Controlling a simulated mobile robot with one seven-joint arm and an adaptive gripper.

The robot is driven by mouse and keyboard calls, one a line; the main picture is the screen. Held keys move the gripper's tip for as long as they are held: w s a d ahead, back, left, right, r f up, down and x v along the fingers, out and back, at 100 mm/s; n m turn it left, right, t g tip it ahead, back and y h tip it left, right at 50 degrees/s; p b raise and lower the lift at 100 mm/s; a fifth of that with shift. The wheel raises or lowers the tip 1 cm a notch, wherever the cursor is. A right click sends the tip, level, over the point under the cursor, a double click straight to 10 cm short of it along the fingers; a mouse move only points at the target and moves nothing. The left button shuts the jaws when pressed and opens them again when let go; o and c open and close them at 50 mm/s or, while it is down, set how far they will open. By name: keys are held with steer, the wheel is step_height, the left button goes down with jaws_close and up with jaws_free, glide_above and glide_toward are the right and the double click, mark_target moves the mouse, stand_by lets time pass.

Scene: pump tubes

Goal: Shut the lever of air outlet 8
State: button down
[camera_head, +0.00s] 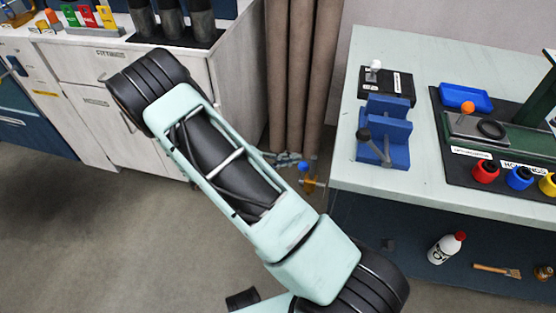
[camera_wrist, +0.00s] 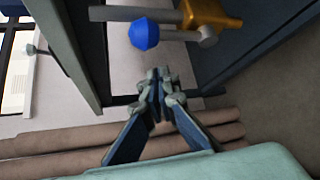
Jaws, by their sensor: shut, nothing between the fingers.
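In the wrist view a blue faceted knob (camera_wrist: 145,34) sits at the end of a short grey lever. The lever joins a brass valve body (camera_wrist: 213,13), and a grey pipe stub runs alongside it. No outlet number is readable. My gripper (camera_wrist: 160,78) is shut and empty, its fingertips apart from the knob, a little below it in the picture. In the head view the blue knob (camera_head: 303,167) and brass body (camera_head: 309,184) look small, just right of my gripper (camera_head: 286,159), whose fingers are partly hidden by my arm.
A pale workbench (camera_head: 345,175) on the right holds a blue fixture (camera_head: 385,130) and coloured parts. A white cabinet (camera_head: 100,125) stands on the left. The grey floor (camera_head: 90,240) is open at lower left.

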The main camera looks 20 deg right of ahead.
steer(key=shift+s+a+r, duration=0.2)
steer(key=shift+s+r, duration=0.15)
steer(key=shift+s, duration=0.3)
steer(key=shift+s+a+r, duration=0.15)
steer(key=shift+s+r, duration=0.2)
steer(key=shift+s, duration=0.3)
steer(key=shift+a+f+b, duration=0.1)
steer(key=shift+b, duration=0.25)
steer(key=shift+s, duration=0.15)
